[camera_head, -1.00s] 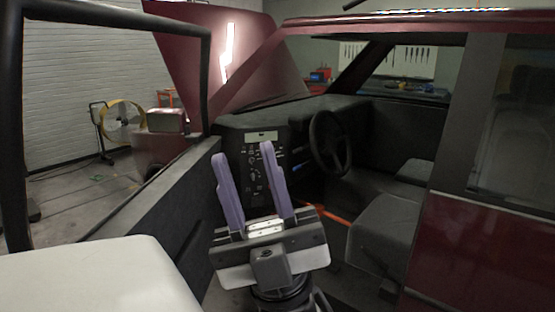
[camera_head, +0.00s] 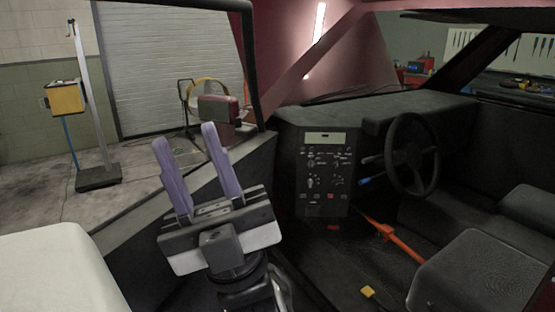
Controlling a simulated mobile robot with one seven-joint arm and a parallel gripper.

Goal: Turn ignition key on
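My gripper (camera_head: 185,142) is open and empty, its two purple fingers pointing up and apart. It is in front of the vehicle's door, left of the dark control panel (camera_head: 322,172) and apart from it. The panel carries a small display, several knobs and small switches. I cannot pick out the ignition key among them; it is too small or hidden. The steering wheel (camera_head: 413,155) is right of the panel, with stalks and a small blue piece (camera_head: 372,181) beside its column.
The open door (camera_head: 185,215) stands close behind my gripper. An orange-red lever (camera_head: 397,240) rises from the cab floor, near a small yellow piece (camera_head: 368,292). A grey seat (camera_head: 470,270) is at the right. Open space lies between my gripper and the panel.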

